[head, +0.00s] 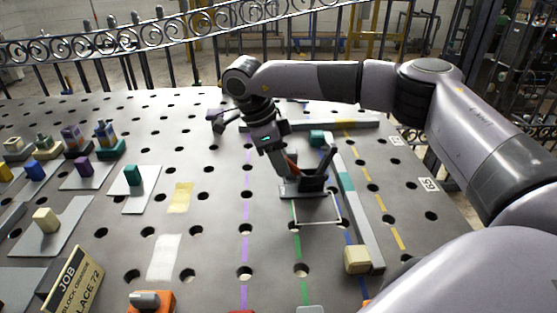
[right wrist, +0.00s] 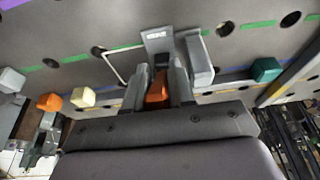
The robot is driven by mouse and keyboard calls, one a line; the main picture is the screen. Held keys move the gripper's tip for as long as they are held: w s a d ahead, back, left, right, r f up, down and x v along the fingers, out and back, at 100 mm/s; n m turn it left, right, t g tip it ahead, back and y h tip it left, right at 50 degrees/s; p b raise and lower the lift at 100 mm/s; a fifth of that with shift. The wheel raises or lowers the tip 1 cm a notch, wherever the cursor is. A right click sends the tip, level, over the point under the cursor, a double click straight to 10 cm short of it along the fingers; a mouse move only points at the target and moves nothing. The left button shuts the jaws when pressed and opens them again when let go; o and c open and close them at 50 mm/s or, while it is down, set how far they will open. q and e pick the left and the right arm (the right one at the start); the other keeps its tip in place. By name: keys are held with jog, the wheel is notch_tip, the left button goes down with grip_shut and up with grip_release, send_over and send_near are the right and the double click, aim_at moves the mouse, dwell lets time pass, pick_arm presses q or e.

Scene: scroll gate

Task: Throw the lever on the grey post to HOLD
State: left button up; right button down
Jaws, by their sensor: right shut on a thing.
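The grey post (head: 314,183) stands on a small flat base (head: 302,192) right of the table's middle. In the right wrist view its base plate (right wrist: 157,38) carries a small pale label too blurred to read. An orange lever (right wrist: 157,88) shows between the fingers of my right gripper (right wrist: 160,85). In the head view my right gripper (head: 290,168) reaches down at the post and is shut on the lever, partly hiding it. I cannot tell which marking the lever is at. My left gripper is not in view.
A long grey rail (head: 355,205) runs just right of the post, with a teal block (head: 317,137) and a cream block (head: 357,259) at it. A white outline (head: 318,223) is marked before the post. Several coloured blocks on plates fill the left. An ornate railing (head: 130,45) stands behind.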

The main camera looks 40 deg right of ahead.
aim_at(294, 164)
jog(key=shift+s+d+r+t+y, duration=0.2)
jog(key=shift+d+r+t+y, duration=0.1)
jog(key=shift+y, duration=0.2)
jog(key=shift+s+d+r+t+y, duration=0.25)
jog(key=shift+d+t+y, duration=0.2)
jog(key=shift+y, duration=0.25)
jog(key=shift+s+d+r+t+y+b, duration=0.2)
jog(key=shift+d+t+y+b, duration=0.2)
jog(key=shift+y+b, duration=0.2)
jog(key=shift+s+d+r+t+y+b, duration=0.25)
jog(key=shift+t+y+b, duration=0.1)
jog(key=shift+y+b, duration=0.25)
jog(key=shift+d+r+y, duration=0.15)
jog(key=shift+d+y, duration=0.05)
jog(key=shift+y, duration=0.1)
jog(key=c, duration=1)
grip_release()
jog(key=shift+c, duration=0.2)
jog(key=shift+s, duration=0.1)
